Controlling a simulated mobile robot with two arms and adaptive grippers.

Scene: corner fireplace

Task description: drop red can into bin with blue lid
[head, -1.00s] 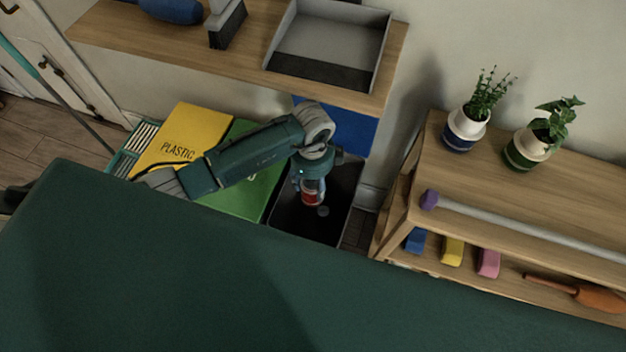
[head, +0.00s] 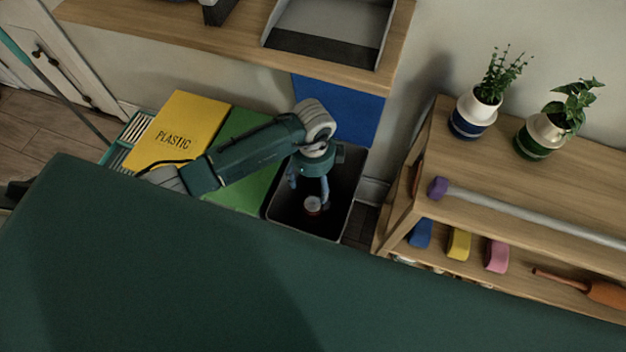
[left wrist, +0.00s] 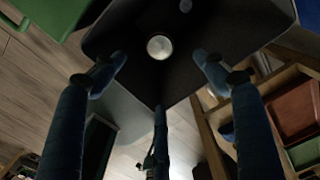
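The red can (head: 312,207) is inside the dark open bin (head: 288,211), below my left gripper. Its pale round end faces up in the left wrist view (left wrist: 159,47), apart from the fingers. The bin's blue lid (head: 340,112) stands raised behind it against the wall. My left gripper (head: 309,186) hangs over the bin, pointing down, with its fingers spread and empty. In the left wrist view the open fingers (left wrist: 160,75) frame the bin's dark inside (left wrist: 225,25). I cannot tell whether the can rests on the bin's floor. My right gripper is not in view.
A yellow lid marked PLASTIC (head: 180,130) and a green lid (head: 240,150) are left of the bin. A wooden shelf (head: 180,30) with a grey tray (head: 330,30) is above. A wooden shelf unit (head: 500,170) with potted plants stands right.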

